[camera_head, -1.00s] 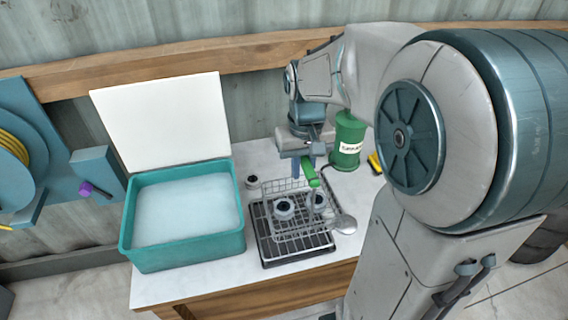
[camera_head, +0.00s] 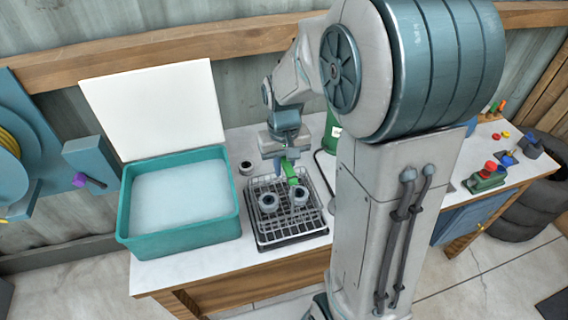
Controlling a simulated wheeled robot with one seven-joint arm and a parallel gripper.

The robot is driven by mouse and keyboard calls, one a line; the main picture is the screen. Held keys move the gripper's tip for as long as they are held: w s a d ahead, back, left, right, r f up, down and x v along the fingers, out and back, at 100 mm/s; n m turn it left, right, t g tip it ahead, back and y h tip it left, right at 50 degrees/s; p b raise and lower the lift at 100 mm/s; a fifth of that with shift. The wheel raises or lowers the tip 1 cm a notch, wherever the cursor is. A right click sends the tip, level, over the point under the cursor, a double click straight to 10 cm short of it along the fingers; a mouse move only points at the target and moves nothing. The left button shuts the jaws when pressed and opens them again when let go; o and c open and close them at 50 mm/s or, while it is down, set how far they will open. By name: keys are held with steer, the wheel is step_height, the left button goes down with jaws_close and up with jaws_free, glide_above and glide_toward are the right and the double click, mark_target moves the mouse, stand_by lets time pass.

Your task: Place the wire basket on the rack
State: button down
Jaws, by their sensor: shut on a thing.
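The wire basket (camera_head: 268,187) is a grey wire frame with a green handle (camera_head: 290,171) and two round grey parts (camera_head: 269,202) with dark centres inside it. My gripper (camera_head: 287,165) is shut on the green handle from above. The basket is over the rack (camera_head: 291,238), a dark tray with a wire grid on the white counter. Basket and rack overlap closely in the view, so I cannot tell whether they touch.
A teal tub (camera_head: 180,250) of pale liquid with a raised white lid (camera_head: 155,108) stands left of the rack. A small dark-topped jar (camera_head: 246,168) stands behind it. A green canister (camera_head: 331,132) is partly hidden by my arm. Red and green items (camera_head: 487,178) lie at the right.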

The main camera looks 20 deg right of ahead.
steer(key=c, duration=1.3)
jaws_free()
step_height(320, 180, up, 11)
steer(key=shift+r, duration=0.1)
steer(key=shift+s+r, duration=0.2)
steer(key=shift+r, duration=0.3)
steer(key=s+f+t, duration=0.1)
steer(key=s, duration=0.3)
steer(key=s+f+t, duration=0.1)
steer(key=s, duration=0.4)
steer(key=s+f+t, duration=0.1)
steer(key=s, duration=0.3)
steer(key=shift+s+f+t, duration=0.2)
steer(key=shift+s+t, duration=0.1)
steer(key=shift+s, duration=0.05)
